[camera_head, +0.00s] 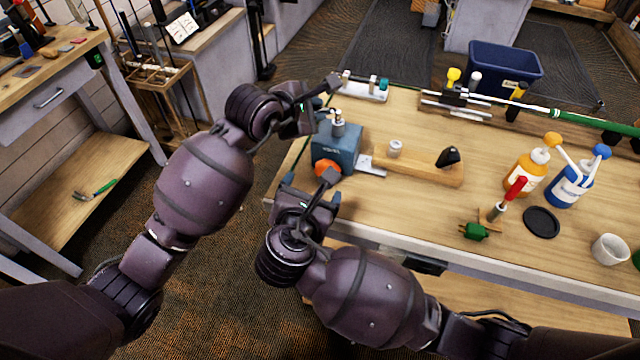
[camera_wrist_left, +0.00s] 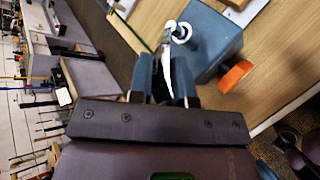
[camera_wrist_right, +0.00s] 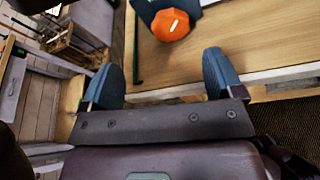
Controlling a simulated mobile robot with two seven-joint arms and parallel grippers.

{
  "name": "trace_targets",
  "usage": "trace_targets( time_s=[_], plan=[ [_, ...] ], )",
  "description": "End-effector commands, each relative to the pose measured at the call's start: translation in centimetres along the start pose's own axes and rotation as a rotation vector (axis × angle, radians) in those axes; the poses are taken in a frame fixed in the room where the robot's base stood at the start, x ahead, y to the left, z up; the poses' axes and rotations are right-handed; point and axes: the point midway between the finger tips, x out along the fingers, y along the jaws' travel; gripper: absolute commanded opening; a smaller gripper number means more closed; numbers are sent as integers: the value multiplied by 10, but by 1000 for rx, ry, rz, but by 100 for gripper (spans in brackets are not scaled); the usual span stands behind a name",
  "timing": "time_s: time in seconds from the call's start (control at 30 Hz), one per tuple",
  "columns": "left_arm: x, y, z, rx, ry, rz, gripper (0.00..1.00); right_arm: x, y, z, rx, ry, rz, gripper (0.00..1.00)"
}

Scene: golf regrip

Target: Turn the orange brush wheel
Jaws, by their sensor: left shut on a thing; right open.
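The orange brush wheel (camera_head: 327,167) is on the near face of a blue box (camera_head: 336,145) at the table's left end. It also shows in the left wrist view (camera_wrist_left: 236,76) and the right wrist view (camera_wrist_right: 171,24). My left gripper (camera_head: 314,114) is at the box's top, shut on a thin pale piece (camera_wrist_left: 167,70) beside the metal fitting (camera_head: 338,123). Whether that piece joins the fitting is unclear. My right gripper (camera_head: 312,190) is open and empty, just in front of the wheel. In the right wrist view, the wheel lies beyond the fingertips (camera_wrist_right: 164,72), apart from them.
A wooden block (camera_head: 420,168) with a black piece lies right of the box. Orange (camera_head: 524,175) and blue (camera_head: 568,187) bottles, a red-handled tool (camera_head: 515,190) and a white cup (camera_head: 610,248) stand farther right. The table's front edge (camera_wrist_right: 280,77) is near my right gripper.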

Motion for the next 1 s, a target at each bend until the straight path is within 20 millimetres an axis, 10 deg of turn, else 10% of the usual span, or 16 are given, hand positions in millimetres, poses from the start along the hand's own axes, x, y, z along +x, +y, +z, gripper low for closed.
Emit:
trace_targets(
  time_s=[0.23, 0.67, 1.0],
  plan=[
    [0, 0, 0, 0, 0, 0, 0, 0, 30, 14, -104, -49, 42, 86],
    [0, 0, 0, 0, 0, 0, 0, 2, 3, -13, -289, 34, -144, 86],
    [0, 0, 0, 0, 0, 0, 0, 51, -4, -13, -291, 32, -144, 86]
  ],
)
